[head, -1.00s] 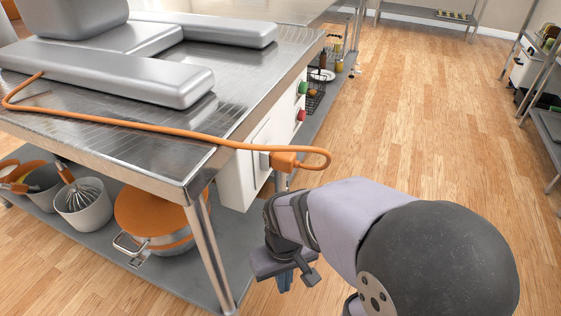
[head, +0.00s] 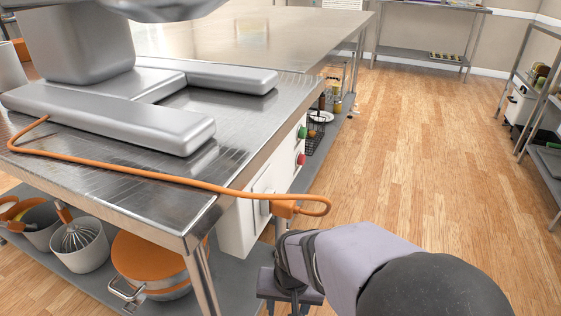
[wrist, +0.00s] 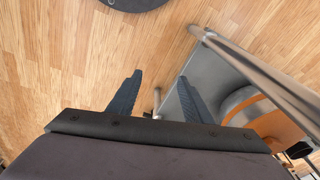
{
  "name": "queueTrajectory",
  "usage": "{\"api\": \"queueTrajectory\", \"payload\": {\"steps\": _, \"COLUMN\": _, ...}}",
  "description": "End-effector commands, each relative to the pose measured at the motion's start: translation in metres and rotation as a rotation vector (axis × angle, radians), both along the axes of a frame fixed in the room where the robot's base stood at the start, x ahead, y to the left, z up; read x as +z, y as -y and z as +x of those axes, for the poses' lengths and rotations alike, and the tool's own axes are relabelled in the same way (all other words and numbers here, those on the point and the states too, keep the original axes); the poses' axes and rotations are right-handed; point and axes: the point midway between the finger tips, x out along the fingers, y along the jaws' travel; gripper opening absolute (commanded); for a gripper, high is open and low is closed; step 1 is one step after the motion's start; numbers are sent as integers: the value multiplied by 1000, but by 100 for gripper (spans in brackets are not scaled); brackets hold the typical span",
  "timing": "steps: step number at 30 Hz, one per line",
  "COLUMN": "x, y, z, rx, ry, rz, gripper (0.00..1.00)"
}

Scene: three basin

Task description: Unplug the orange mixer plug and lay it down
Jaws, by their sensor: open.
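The orange plug (head: 284,208) sits at the white outlet box (head: 240,224) on the side of the steel table. Its orange cord (head: 150,176) loops out to the right of the plug and runs back across the tabletop to the grey mixer (head: 110,105). My gripper (wrist: 157,90) is open and empty in the wrist view, its two dark fingers apart and pointing down toward the floor. The plug is not in the wrist view.
A lower shelf (wrist: 205,75) and a table leg (wrist: 265,80) are close to the right finger. On that shelf stand an orange-lidded pot (head: 150,262) and a white container with a whisk (head: 80,245). Green and red buttons (head: 301,145) sit beyond the outlet. Open floor (head: 420,150) lies right.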

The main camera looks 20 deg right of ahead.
Motion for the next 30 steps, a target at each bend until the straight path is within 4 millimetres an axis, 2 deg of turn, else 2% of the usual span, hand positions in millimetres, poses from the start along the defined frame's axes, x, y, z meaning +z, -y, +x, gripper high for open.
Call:
{"api": "queueTrajectory", "payload": {"steps": 6, "x": 8, "y": 40, "z": 43, "rx": -552, "ry": 131, "rz": 77, "gripper": 45}}
{"api": "queueTrajectory", "payload": {"steps": 13, "x": 13, "y": 92, "z": 79, "rx": -1114, "ry": 277, "rz": 196, "gripper": 45}}
{"api": "queueTrajectory", "payload": {"steps": 15, "x": 40, "y": 104, "z": 91, "rx": -1194, "ry": 295, "rz": 212, "gripper": 45}}
{"api": "queueTrajectory", "payload": {"steps": 18, "x": 63, "y": 120, "z": 103, "rx": -1294, "ry": 307, "rz": 227, "gripper": 45}}
{"api": "queueTrajectory", "payload": {"steps": 30, "x": 144, "y": 189, "z": 146, "rx": -1698, "ry": 372, "rz": 305, "gripper": 45}}
